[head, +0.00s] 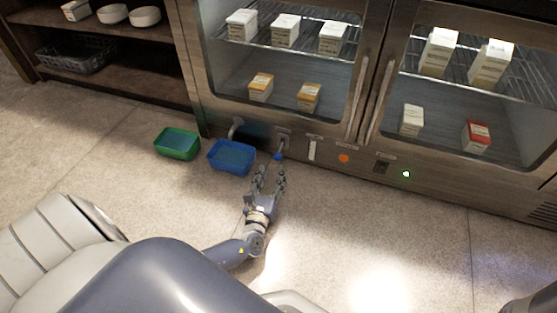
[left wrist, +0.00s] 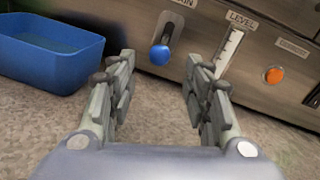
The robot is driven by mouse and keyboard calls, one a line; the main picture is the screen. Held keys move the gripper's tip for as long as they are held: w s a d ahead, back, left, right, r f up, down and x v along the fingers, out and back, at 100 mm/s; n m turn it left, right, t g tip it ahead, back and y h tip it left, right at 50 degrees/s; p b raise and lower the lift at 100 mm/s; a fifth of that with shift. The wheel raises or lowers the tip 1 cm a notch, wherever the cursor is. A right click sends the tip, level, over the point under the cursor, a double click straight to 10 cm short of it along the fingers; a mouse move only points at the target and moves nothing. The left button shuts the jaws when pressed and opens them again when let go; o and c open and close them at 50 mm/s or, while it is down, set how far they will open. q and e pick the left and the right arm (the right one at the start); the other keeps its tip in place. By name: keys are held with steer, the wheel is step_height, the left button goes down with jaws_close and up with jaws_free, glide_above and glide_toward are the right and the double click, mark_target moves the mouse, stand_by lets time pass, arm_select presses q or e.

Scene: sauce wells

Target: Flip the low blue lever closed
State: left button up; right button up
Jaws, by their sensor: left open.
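The blue lever is a round blue knob (head: 278,156) on a short stem, low on the front panel of the steel cabinet. In the left wrist view the knob (left wrist: 160,55) hangs at the lower end of a dark slot, under a partly hidden label ending in "IN". My left gripper (head: 270,172) is open and empty, low over the floor in front of the lever. In the left wrist view its two fingers (left wrist: 160,72) stand apart, with the knob between and beyond them, not touched. My right gripper does not show.
A blue bin (head: 230,170) stands on the floor just left of the lever, a green bin (head: 177,155) further left. Right of the lever are a level gauge (head: 312,149), an orange button (head: 343,158) and a lit green light (head: 406,174). The floor in front is clear.

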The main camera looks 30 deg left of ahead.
mark_target(277, 160)
arm_select(q)
steer(key=b+x, duration=0.1)
steer(key=x, duration=0.2)
steer(key=b+x, duration=0.2)
steer(key=x, duration=0.2)
steer(key=shift+w+a+f, duration=0.1)
steer(key=shift+w+f, duration=0.1)
steer(key=shift+f, duration=0.05)
steer(key=shift+w+a+r+b, duration=0.1)
steer(key=shift+w+a+b, duration=0.1)
steer(key=shift+w+b, duration=0.25)
steer(key=shift+w, duration=0.1)
jaws_close()
